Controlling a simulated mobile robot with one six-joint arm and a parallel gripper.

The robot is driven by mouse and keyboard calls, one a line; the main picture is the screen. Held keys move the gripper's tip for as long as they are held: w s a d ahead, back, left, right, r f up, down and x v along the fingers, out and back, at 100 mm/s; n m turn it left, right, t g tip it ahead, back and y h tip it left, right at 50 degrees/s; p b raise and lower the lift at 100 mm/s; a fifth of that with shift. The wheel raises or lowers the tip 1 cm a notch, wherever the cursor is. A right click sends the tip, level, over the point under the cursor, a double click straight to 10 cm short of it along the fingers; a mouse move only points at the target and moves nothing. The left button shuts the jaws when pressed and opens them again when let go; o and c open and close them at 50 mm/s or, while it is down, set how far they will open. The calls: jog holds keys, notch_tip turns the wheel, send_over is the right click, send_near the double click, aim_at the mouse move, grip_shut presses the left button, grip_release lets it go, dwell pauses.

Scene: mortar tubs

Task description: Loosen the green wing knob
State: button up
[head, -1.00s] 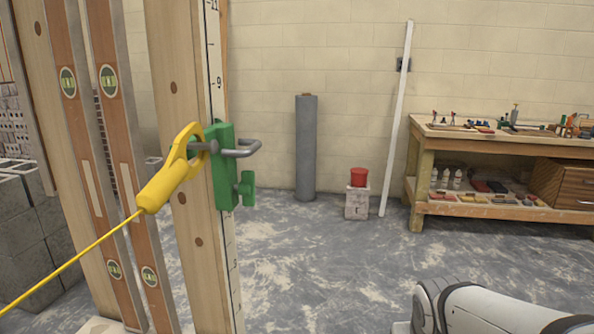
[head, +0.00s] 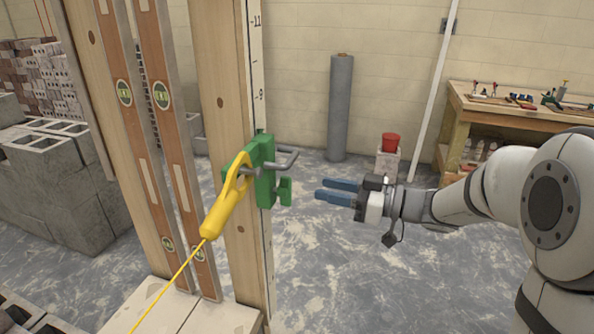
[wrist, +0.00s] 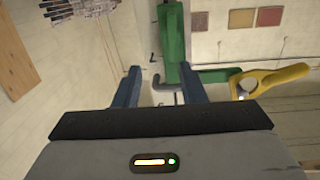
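The green wing knob (head: 285,191) sticks out from the lower right of a green clamp body (head: 263,170) on a wooden post. A grey bent hook (head: 285,160) stands above the knob. A yellow line holder (head: 226,205) hangs on the clamp's left side. My gripper (head: 320,188) is to the right of the knob, its blue fingers pointing at it, apart and empty in the head view. In the wrist view, green clamp parts (wrist: 174,38) and the yellow holder (wrist: 275,80) show beyond the spread fingers; I cannot tell the knob clearly there.
The post (head: 228,110) carries a ruler strip, with spirit levels (head: 168,130) to its left. A taut yellow string (head: 165,290) runs down left. Concrete blocks (head: 65,185) stand at the left.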

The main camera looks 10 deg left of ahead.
aim_at(282, 191)
jog(key=a+g, duration=0.1)
jog(key=a, duration=0.7)
jog(key=shift+s+r+n+g, duration=0.2)
jog(key=shift+s+n+g, duration=0.05)
jog(key=shift+n+g, duration=0.05)
grip_shut()
